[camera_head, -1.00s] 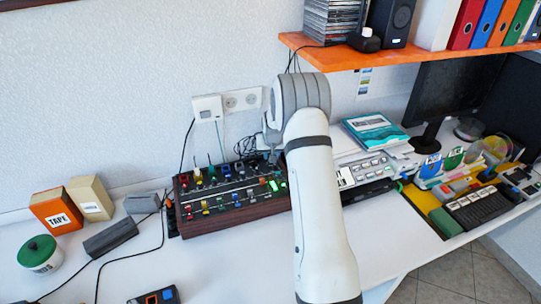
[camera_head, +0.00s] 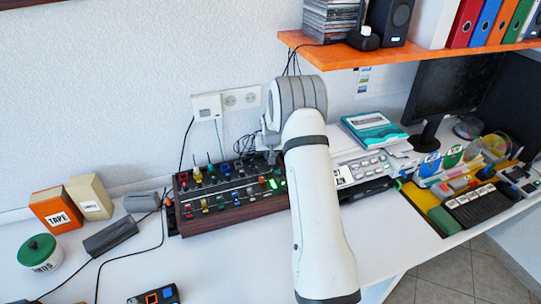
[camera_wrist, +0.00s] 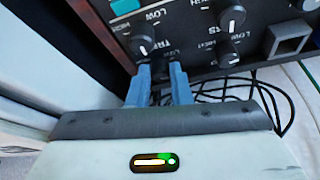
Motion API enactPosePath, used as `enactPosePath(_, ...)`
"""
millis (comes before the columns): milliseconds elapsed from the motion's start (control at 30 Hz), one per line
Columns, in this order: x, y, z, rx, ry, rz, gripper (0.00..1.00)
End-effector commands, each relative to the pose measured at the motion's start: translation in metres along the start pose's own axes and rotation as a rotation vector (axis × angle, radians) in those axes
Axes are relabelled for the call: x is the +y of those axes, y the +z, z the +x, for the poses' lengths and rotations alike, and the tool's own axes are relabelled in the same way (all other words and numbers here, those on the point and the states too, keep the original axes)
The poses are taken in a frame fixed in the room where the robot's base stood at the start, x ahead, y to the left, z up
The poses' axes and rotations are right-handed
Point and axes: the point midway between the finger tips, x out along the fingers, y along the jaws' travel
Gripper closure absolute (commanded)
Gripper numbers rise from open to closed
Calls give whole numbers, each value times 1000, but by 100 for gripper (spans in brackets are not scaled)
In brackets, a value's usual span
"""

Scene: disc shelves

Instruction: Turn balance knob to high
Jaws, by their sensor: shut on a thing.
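The dark mixer with a wooden case (camera_head: 235,212) stands on the white desk by the wall, with rows of coloured knobs and sliders. In the wrist view its black panel (camera_wrist: 188,62) fills the upper part, with round black knobs and white LOW and HIGH labels. My gripper (camera_wrist: 160,72) has its two blue fingers closed on a small knob (camera_wrist: 158,66) at the panel's lower edge. The fingers hide most of this knob. I cannot read a balance label or the knob's pointer. In the head view my gripper (camera_head: 271,152) is at the mixer's back right, partly hidden by my arm.
Another black knob (camera_wrist: 137,45) is just left of my fingers. One more knob (camera_wrist: 228,52) and a grey square frame (camera_wrist: 288,40) are to the right. Loose black cables lie beside the panel. An orange shelf (camera_head: 420,57) hangs above right.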

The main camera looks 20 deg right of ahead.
Motion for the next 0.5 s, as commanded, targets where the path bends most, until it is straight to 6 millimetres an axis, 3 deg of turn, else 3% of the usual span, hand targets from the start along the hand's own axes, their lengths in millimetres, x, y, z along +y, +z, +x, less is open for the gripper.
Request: enactPosePath(500,-5,2,6,1,120,288,100)
